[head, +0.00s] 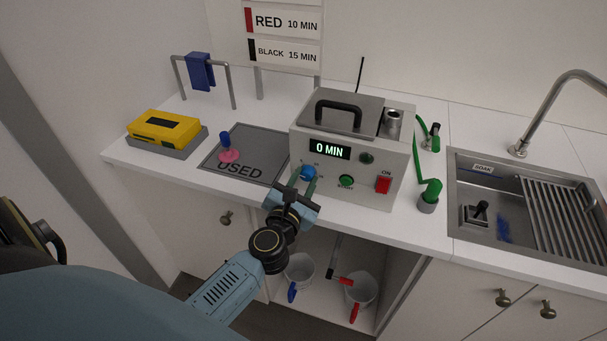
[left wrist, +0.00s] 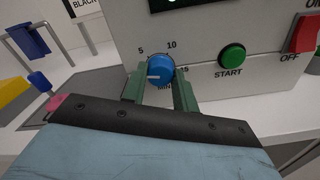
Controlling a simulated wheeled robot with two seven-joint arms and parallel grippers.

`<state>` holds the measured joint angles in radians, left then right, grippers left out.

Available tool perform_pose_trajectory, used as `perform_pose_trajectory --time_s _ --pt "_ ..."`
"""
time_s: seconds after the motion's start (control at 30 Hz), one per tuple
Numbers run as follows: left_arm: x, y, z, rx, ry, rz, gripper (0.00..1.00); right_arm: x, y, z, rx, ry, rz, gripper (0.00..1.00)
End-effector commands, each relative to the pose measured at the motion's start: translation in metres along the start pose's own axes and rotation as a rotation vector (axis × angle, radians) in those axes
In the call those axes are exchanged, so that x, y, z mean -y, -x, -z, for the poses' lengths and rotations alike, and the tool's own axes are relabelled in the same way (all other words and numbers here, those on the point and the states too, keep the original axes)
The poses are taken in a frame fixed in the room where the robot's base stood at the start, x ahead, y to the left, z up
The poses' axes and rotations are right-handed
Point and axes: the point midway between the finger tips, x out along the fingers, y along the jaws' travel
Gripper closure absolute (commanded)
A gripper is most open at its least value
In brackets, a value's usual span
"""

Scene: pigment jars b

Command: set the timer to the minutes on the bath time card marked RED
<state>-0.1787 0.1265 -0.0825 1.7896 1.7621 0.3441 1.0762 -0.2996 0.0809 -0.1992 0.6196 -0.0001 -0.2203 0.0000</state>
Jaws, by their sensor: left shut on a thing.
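The timer box (head: 341,178) stands on the counter, and its display (head: 329,149) reads 0 MIN. My left gripper (head: 309,181) is shut on the blue timer knob (head: 309,172). In the left wrist view the green fingers sit on either side of the knob (left wrist: 160,69), whose white mark points left. The dial shows 5, 10 and a partly hidden number at the right. The RED card (head: 285,22) reads 10 MIN, and the BLACK card (head: 285,51) below reads 15 MIN. My right gripper is not in view.
The green START button (head: 346,181) and red switch (head: 383,185) sit right of the knob. A USED mat (head: 264,146) with a pink-and-blue item lies left, beyond it a yellow box (head: 163,129). Green-handled tools (head: 430,190) and a sink (head: 470,173) are at right.

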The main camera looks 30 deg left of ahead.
Motion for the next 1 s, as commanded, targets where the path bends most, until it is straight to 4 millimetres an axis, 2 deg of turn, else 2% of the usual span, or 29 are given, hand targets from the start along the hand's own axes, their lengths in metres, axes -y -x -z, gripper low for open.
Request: perform_pose_trajectory --time_s 0.1,1.0 --pt "-0.001 0.000 -0.002 -0.002 -0.113 0.002 0.94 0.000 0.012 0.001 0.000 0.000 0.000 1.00" --pt "-0.001 0.000 -0.002 -0.002 -0.968 0.002 0.94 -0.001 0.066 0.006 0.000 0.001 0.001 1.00"
